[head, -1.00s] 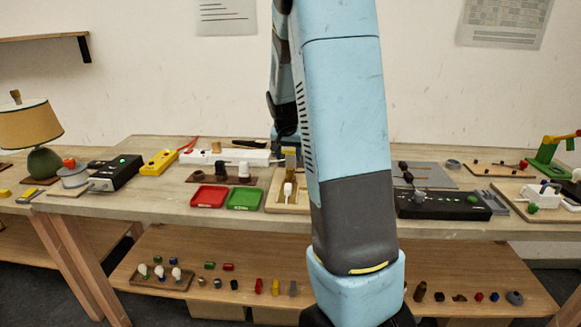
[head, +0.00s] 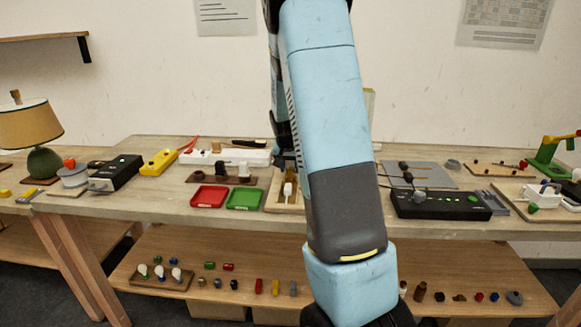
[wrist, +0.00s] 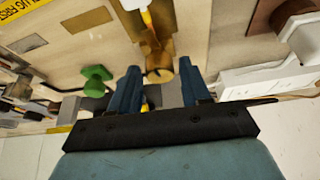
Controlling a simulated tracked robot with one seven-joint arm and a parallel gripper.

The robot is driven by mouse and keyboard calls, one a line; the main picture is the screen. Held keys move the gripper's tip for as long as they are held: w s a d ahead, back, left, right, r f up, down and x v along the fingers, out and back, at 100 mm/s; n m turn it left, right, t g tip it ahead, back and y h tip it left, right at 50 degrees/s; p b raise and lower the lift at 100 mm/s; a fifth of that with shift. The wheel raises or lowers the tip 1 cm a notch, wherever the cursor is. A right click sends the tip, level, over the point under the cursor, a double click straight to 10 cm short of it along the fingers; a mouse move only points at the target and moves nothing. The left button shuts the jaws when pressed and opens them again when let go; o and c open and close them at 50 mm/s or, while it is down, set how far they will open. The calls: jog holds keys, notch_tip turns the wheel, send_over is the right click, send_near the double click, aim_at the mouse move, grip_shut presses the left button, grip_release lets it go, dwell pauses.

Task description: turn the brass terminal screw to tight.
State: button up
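In the wrist view my gripper (wrist: 160,73) points up the picture with its two dark blue fingers apart. A round-ended brass-coloured piece (wrist: 159,68) shows between and just beyond the fingertips, and I cannot tell whether it is the terminal screw. It seems to lie at the end of a brown recess in a pale wooden board (wrist: 215,15). A white and yellow piece (wrist: 138,5) lies further up in that recess. I see no contact between fingers and brass. In the head view my arm hides the gripper, and no screw can be made out.
In the wrist view a green knob-like piece (wrist: 95,79) stands left and a white socket strip (wrist: 270,77) lies right. In the head view a red tray (head: 209,196) and a green tray (head: 244,198) lie left of my arm; a black box (head: 440,206) is right.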

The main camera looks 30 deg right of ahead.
jog(key=c, duration=0.8)
jog(key=shift+m, duration=0.8)
jog(key=o, duration=1.1)
jog(key=shift+h, duration=0.3)
jog(key=shift+c, duration=0.2)
jog(key=v, duration=1.3)
jog(key=shift+r, duration=0.4)
jog(key=shift+a, duration=0.1)
